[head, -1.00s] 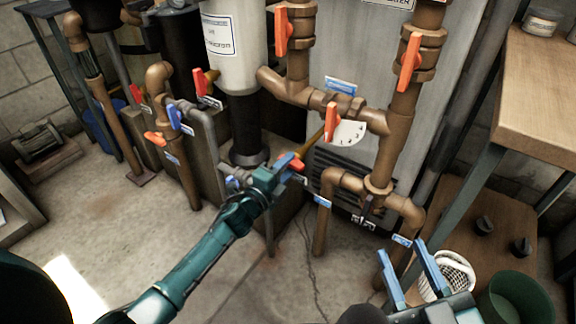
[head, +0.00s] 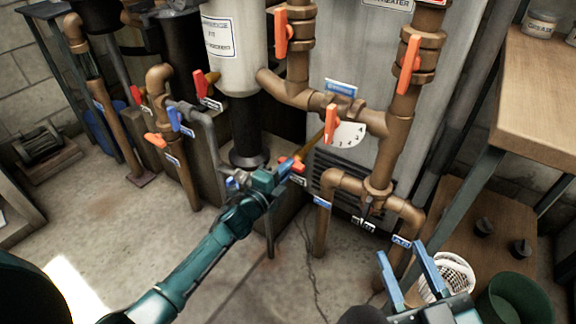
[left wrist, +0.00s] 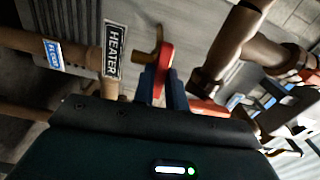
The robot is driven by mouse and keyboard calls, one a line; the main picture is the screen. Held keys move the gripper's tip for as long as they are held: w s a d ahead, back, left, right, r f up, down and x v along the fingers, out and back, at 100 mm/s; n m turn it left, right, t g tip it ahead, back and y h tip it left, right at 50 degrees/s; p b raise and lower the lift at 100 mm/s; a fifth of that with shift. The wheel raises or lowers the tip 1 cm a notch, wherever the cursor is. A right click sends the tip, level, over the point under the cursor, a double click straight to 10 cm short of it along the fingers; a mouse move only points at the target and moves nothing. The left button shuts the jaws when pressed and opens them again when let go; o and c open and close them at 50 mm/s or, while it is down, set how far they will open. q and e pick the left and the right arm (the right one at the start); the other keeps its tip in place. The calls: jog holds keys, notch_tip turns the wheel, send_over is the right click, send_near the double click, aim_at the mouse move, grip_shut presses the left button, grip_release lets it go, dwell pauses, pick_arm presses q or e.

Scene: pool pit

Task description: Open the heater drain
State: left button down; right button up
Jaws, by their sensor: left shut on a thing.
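My left gripper (head: 285,168) reaches low in front of the white cylindrical tank and the grey heater cabinet. Its blue fingers are shut on a small red valve handle (head: 298,166). In the left wrist view the red handle (left wrist: 164,70) stands between the fingers, next to a brass-coloured fitting (left wrist: 148,56). My right gripper (head: 400,252) is open and empty at the lower right in the head view.
Copper pipes with other red handles (head: 331,123) rise in front of the heater cabinet (head: 350,60). A wooden bench (head: 540,100), white basket (head: 455,272) and green bucket (head: 515,300) are at right. The floor at left is mostly clear.

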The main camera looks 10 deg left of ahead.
pick_arm(q)
jog(key=n+p, duration=0.4)
jog(key=n, duration=1.3)
jog(key=shift+n+p, duration=0.4)
jog(key=c, duration=1.3)
grip_release()
jog(key=shift+s, duration=0.1)
jog(key=p+v, duration=0.4)
jog(key=v, duration=0.2)
jog(key=shift+s+a, duration=0.15)
jog(key=shift+s, duration=0.25)
jog(key=shift+r, duration=0.1)
